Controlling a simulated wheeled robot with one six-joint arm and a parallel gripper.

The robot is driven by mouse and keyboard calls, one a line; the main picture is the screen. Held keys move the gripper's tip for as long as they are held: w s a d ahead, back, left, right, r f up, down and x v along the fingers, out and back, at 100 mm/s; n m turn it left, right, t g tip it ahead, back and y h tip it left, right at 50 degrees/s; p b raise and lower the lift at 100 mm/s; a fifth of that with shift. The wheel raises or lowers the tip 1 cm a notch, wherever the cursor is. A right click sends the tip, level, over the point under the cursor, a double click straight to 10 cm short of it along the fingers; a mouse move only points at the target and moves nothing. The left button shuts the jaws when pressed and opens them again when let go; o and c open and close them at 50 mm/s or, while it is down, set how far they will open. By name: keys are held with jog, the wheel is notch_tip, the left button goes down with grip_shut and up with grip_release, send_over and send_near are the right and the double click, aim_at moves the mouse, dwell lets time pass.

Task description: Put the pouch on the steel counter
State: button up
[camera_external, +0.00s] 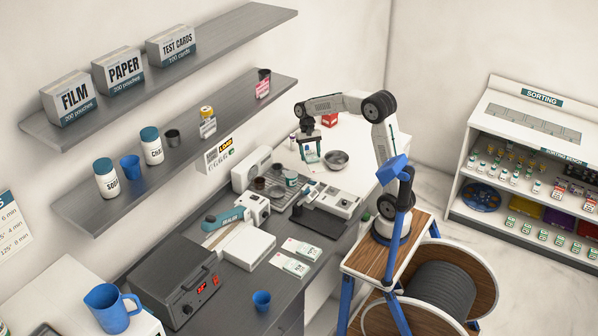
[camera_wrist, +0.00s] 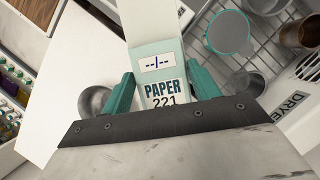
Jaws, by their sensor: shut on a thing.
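A pale pouch (camera_wrist: 158,58) marked "PAPER 221" sits between the two teal fingers of my gripper (camera_wrist: 160,92) in the wrist view. In the external view my gripper (camera_external: 309,146) is shut on the pouch (camera_external: 311,156), which hangs high at the back, near a metal bowl. The grey steel counter (camera_external: 238,283) runs along the left wall toward the front. Two pale packets (camera_external: 290,264) lie flat on it. The pouch's lower end is partly hidden by the gripper in the wrist view.
The metal bowl (camera_external: 336,160) stands on the white worktop (camera_external: 362,137) at the back. A wire rack (camera_wrist: 252,62) with cups and the dryer (camera_wrist: 296,92) are close by. A dark oven-like box (camera_external: 178,285), blue cup (camera_external: 262,300) and white devices crowd the counter.

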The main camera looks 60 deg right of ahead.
jog(key=w+a+n+h, duration=0.2)
jog(key=a+n+h, duration=0.2)
jog(key=a+n, duration=0.8)
jog(key=a, duration=0.5)
jog(key=shift+a+n+g+h, duration=0.3)
jog(key=shift+a+h, duration=0.05)
jog(key=shift+h, duration=0.05)
jog(key=a+n, duration=0.2)
jog(key=a, duration=0.1)
jog(key=s+a+n+t+h, duration=0.1)
jog(key=a+n, duration=0.2)
jog(key=a, duration=0.1)
jog(key=a+n+t+h, duration=0.1)
jog(key=a+n, duration=0.1)
jog(key=a, duration=0.1)
jog(key=shift+s+a+n, duration=0.3)
jog(key=shift+s+a, duration=0.1)
jog(key=shift+c, duration=0.2)
jog(key=n+t+y, duration=0.4)
jog(key=n+t, duration=0.3)
jog(key=n, duration=1.7)
send_over(278, 283)
jog(key=s, duration=0.1)
notch_tip(278, 283, down, 8)
jog(key=shift+s+f, duration=0.15)
notch_tip(278, 283, down, 4)
jog(key=shift+a+f, duration=0.1)
jog(key=shift+f, duration=0.05)
jog(key=shift+f, duration=0.1)
